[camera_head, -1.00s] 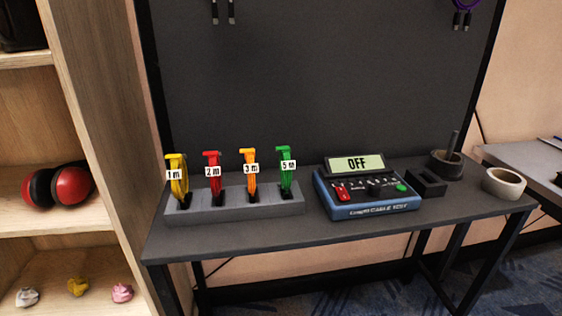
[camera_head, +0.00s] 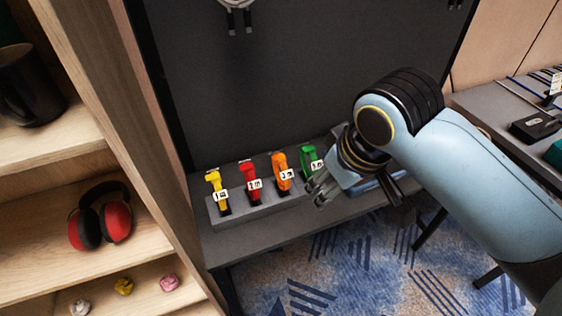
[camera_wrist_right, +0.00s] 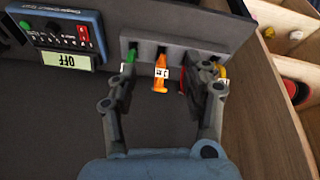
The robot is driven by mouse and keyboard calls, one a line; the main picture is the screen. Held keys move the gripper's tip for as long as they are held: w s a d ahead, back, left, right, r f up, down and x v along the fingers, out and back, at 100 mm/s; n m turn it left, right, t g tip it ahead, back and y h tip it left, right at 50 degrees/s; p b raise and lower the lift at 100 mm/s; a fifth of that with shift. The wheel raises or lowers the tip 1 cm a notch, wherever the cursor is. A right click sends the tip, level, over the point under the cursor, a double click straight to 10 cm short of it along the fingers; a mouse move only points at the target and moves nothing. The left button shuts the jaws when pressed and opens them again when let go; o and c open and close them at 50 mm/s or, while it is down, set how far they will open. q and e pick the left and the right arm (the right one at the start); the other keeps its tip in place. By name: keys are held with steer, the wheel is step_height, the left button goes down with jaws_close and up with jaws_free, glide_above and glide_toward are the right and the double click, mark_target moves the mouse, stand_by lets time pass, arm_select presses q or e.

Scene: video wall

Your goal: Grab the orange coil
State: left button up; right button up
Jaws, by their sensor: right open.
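The orange coil (camera_head: 281,172) stands upright in a grey holder (camera_head: 262,213), third from the left, with a white tag. It also shows in the right wrist view (camera_wrist_right: 160,72), between the fingers of my right gripper. My right gripper (camera_head: 318,188) is open and empty, just right of the orange coil and in front of the green one in the head view. In the wrist view its fingers (camera_wrist_right: 165,88) spread to either side of the orange coil, with no visible contact. My left gripper is not in view.
A yellow coil (camera_head: 214,190) and red coil (camera_head: 250,180) stand left of the orange one, a green coil (camera_head: 308,158) right. The cable tester (camera_wrist_right: 66,35) is beside the holder. A wooden shelf (camera_head: 115,150) borders the table's left side.

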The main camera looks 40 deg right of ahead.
mark_target(281, 157)
steer(key=w+f+m, duration=0.1)
steer(key=w, duration=0.4)
steer(key=w+d+f, duration=0.1)
steer(key=w+f, duration=0.1)
steer(key=w, duration=0.3)
steer(key=w+d+f+m, duration=0.1)
steer(key=w+f, duration=0.1)
steer(key=w, duration=0.4)
steer(key=shift+w+m, duration=0.1)
steer(key=shift+m, duration=0.2)
steer(key=x, duration=0.6)
steer(key=shift+r, duration=0.1)
jaws_close()
steer(key=shift+t, duration=0.3)
